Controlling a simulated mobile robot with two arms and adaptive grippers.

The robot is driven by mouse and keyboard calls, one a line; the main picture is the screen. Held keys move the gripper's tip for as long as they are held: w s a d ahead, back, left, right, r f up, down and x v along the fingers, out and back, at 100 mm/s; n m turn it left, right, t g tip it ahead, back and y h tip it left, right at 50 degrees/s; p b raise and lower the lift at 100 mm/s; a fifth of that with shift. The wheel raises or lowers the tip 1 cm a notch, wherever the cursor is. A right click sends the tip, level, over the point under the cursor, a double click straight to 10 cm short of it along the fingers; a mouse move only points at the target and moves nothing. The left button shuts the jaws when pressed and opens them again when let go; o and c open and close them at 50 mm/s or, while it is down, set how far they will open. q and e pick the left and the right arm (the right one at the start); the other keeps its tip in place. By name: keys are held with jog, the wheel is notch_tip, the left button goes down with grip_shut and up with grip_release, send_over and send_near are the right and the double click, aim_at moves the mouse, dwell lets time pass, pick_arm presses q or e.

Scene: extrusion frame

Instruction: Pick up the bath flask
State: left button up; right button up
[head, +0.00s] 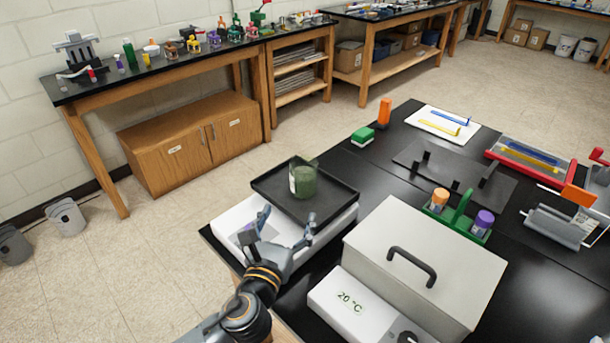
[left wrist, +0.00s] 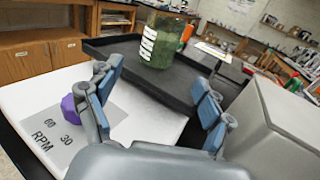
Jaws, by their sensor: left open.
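The flask (head: 303,179) is a clear vessel with green contents and a white label. It stands upright on the black platform of a white shaker (head: 231,223). In the left wrist view the flask (left wrist: 162,40) stands beyond my fingertips, near the top centre. My left gripper (head: 287,219) is open and empty, in front of the platform and above the shaker's white body. It also shows in the left wrist view (left wrist: 160,85), its blue-padded fingers spread apart. The flask is not between the fingers. My right gripper is not in view.
A grey lidded water bath (head: 440,250) with a "20 °C" panel stands close to the right of my gripper. A green rack (head: 458,215) with orange-capped and purple-capped bottles stands behind it. A purple knob (left wrist: 72,107) sits on the shaker front. The black bench (head: 372,170) is partly clear beyond the shaker.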

aim_at(300, 187)
pick_arm(q)
jog(key=x, duration=0.4)
jog(key=shift+w+d, duration=0.15)
jog(key=shift+w, duration=0.2)
jog(key=shift+w+d, duration=0.1)
jog(key=shift+w, duration=0.25)
jog(key=shift+w+d+r+p, duration=0.1)
jog(key=shift+w+r+p, duration=0.2)
jog(key=shift+w, duration=0.25)
jog(key=shift+w+d+r+p, duration=0.15)
jog(key=shift+w+p, duration=0.15)
jog(key=shift+w, duration=0.25)
jog(key=shift+x, duration=1.2)
jog(key=shift+w+d+f, duration=0.1)
jog(key=shift+w+f, duration=0.1)
jog(key=shift+w, duration=0.1)
jog(key=c, duration=1.3)
jog(key=shift+c, duration=0.5)
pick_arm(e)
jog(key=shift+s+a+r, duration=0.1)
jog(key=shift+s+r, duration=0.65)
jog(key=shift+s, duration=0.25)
